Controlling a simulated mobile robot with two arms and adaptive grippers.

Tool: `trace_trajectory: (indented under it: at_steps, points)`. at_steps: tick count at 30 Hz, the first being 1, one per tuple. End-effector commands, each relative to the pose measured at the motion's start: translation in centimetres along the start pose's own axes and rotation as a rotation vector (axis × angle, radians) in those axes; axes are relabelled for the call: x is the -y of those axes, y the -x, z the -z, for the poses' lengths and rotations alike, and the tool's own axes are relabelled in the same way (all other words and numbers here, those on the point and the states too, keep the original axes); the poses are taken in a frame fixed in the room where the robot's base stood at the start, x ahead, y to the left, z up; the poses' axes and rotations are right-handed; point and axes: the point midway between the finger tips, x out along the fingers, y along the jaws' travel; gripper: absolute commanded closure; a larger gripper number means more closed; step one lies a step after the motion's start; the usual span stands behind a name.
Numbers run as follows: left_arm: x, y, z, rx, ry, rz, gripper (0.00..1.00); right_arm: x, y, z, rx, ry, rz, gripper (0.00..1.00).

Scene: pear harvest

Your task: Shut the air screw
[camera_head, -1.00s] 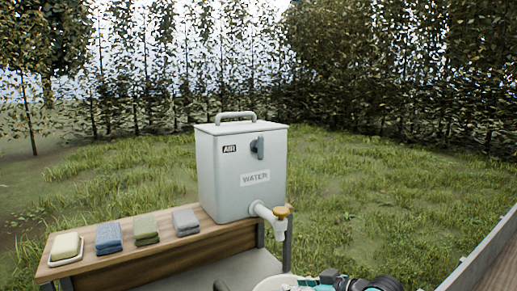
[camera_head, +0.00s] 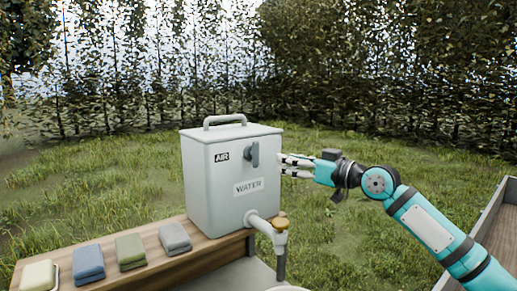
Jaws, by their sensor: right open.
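The air screw (camera_head: 252,154) is a grey knob with a handle on the upper front of the white water container (camera_head: 208,188), beside the AIR label (camera_head: 222,157). Its handle looks upright. My right gripper (camera_head: 282,166) is open and empty, with its fingers pointing left at the screw from the right. A small gap shows between fingertips and knob; whether they touch at depth I cannot tell. My left gripper is not in view.
The container stands on a wooden bench (camera_head: 200,252). A tap with a yellow top (camera_head: 280,223) sticks out low on its front. Folded cloths, blue (camera_head: 89,264), green (camera_head: 130,252) and grey (camera_head: 175,238), and a soap bar (camera_head: 38,276) lie left. A grey-edged wooden side (camera_head: 483,235) stands at right.

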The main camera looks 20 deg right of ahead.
Motion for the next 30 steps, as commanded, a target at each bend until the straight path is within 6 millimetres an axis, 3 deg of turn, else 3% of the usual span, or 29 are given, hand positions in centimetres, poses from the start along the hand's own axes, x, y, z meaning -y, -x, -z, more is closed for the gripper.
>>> trace_trajectory:
  at_steps: [9, 15, 28, 30]
  points:
    - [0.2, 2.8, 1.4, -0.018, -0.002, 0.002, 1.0, 0.0, -7.0, 0.4, 0.0, -0.003, 0.0, 0.58]
    - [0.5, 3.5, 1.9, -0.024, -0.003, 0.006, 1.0, 0.0, -9.8, 0.2, 0.0, -0.002, -0.001, 0.58]
    - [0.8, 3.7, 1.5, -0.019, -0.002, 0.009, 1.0, -0.1, -10.8, -0.1, 0.0, 0.0, -0.002, 0.58]
    - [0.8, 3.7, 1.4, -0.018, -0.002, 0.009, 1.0, -0.1, -10.8, -0.1, 0.0, 0.0, -0.002, 0.66]
